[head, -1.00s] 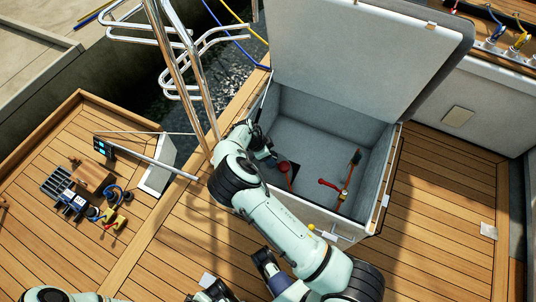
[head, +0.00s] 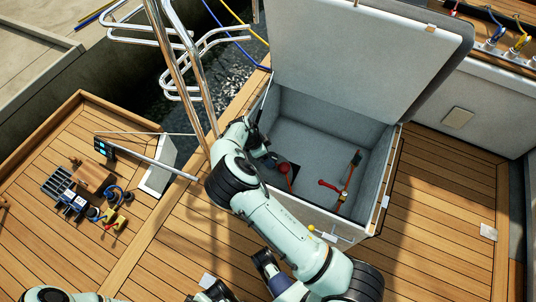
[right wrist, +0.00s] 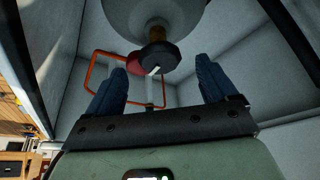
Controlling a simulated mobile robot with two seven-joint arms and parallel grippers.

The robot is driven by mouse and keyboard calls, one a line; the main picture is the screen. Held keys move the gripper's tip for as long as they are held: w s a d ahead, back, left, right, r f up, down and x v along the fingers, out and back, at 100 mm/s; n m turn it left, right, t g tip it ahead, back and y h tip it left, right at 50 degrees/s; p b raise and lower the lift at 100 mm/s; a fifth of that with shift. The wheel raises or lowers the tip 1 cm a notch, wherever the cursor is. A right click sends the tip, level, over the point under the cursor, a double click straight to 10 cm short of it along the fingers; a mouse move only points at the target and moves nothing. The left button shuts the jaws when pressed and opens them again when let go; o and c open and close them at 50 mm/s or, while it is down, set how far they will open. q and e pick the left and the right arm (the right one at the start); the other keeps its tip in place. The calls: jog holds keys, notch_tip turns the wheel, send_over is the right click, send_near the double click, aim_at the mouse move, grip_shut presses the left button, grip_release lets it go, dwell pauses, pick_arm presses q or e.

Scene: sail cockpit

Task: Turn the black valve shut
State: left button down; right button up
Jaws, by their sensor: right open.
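The black valve (right wrist: 158,57) is a round dark knob with a white mark, on a brass stem below a large grey rounded body. In the right wrist view it lies ahead, between the lines of my two blue fingers. My right gripper (right wrist: 160,72) is open, with a finger to each side and a visible gap to the knob. In the head view my right arm reaches into the open white locker (head: 330,228), and the gripper (head: 268,158) is partly hidden at its left wall. I cannot make out the black valve there.
A red handle (head: 328,184) on an orange pipe (head: 350,170) stands in the locker's right half. Another red part (head: 284,168) sits near my gripper above a dark patch. The raised lid (head: 360,50) stands behind. Steel rails (head: 185,75) rise at the left.

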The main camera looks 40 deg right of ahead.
jog(key=p+v, duration=0.1)
jog(key=v, duration=0.9)
jog(key=shift+a+r, duration=0.15)
jog(key=shift+r, duration=0.15)
